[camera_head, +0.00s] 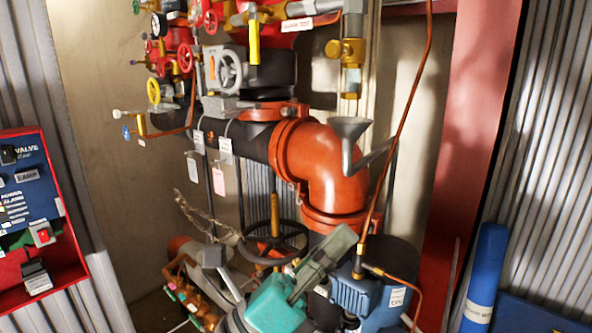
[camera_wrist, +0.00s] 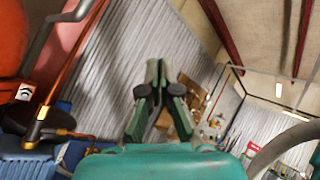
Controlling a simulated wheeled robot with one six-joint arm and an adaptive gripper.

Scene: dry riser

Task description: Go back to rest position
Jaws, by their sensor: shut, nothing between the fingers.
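My gripper (camera_wrist: 157,68) points away from the wrist camera, its green fingers close together at the tips with nothing visible between them. In the head view my gripper (camera_head: 343,240) is at the bottom centre, teal with grey-green fingers, tilted up to the right. It appears in front of the lower pipework, close to a blue motor-like unit (camera_head: 354,297) and a copper pipe. I cannot tell whether it touches them.
A large orange pipe elbow (camera_head: 325,165) and a black handwheel (camera_head: 274,243) stand behind my gripper. A thin copper pipe (camera_head: 402,125) runs up beside it. A red-and-blue control panel (camera_head: 35,215) is at left, a blue cylinder (camera_head: 484,280) at right. The wrist view shows corrugated wall (camera_wrist: 120,75).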

